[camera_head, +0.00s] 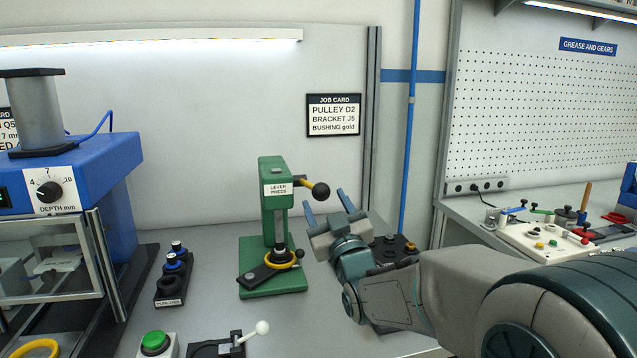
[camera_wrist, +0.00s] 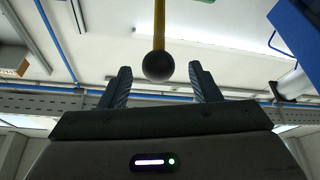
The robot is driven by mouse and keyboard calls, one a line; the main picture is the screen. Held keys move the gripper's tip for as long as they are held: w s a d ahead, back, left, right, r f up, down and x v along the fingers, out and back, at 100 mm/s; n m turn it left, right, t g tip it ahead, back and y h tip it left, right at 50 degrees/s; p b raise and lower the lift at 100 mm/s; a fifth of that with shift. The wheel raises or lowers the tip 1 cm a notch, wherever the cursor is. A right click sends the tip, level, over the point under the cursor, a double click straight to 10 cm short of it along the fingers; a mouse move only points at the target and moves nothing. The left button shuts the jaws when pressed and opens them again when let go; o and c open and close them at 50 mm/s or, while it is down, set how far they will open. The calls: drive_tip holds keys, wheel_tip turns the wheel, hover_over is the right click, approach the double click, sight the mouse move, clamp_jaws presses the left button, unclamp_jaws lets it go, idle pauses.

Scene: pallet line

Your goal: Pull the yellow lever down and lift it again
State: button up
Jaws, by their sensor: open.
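The green lever press (camera_head: 276,225) stands on the grey bench in the head view. Its yellow lever (camera_head: 303,182) sticks out to the right from the top and ends in a dark ball knob (camera_head: 321,190). My gripper (camera_head: 327,205) is open just below and to the right of the knob, with its blue fingers pointing up. In the wrist view the knob (camera_wrist: 158,66) hangs at the end of the yellow lever (camera_wrist: 159,25), in line with the gap between my open fingers (camera_wrist: 158,88). I cannot tell whether the knob touches them.
A yellow ring (camera_head: 284,257) sits on the dark arm at the press's base. Punches (camera_head: 171,282) stand to the left, and a white-knobbed lever (camera_head: 262,327) and a green button (camera_head: 154,341) are in front. A dark fixture (camera_head: 397,248) is partly hidden behind my wrist.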

sight(318, 187)
drive_tip(key=p+x, duration=0.1)
drive_tip(key=x, duration=0.5)
